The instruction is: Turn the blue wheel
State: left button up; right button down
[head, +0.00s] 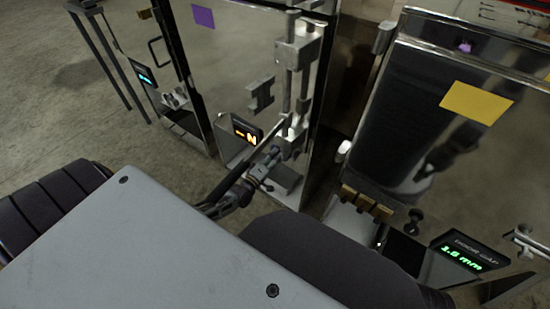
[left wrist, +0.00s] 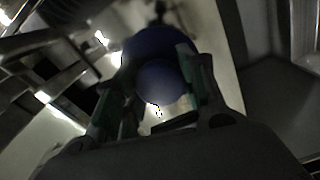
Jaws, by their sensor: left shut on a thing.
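The blue wheel (left wrist: 158,62) shows in the left wrist view as a dark blue round shape with a rounded knob in front of it. My left gripper (left wrist: 150,95) has its green-edged fingers on either side of the blue knob part and is shut on it. In the head view my left gripper (head: 266,165) reaches to the lower part of the metal panel with the purple label. The blue wheel cannot be made out in the head view, where the gripper and the metal fittings hide it. My right gripper is in neither view.
A display with orange characters (head: 245,131) sits just left of my left gripper. Metal rods and brackets (head: 297,55) rise above it. A second panel with a yellow label (head: 476,102) and a green display (head: 466,257) stands at right. Concrete floor (head: 60,110) is open at left.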

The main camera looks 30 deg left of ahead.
pick_arm(q)
jog(key=shift+n, duration=0.4)
jog(key=o, duration=1.1)
jog(key=shift+c, duration=0.2)
jog(key=shift+s, duration=0.1)
jog(key=s+a, duration=0.1)
jog(key=s, duration=1)
jog(key=shift+s, duration=0.4)
jog(key=shift+m, duration=0.3)
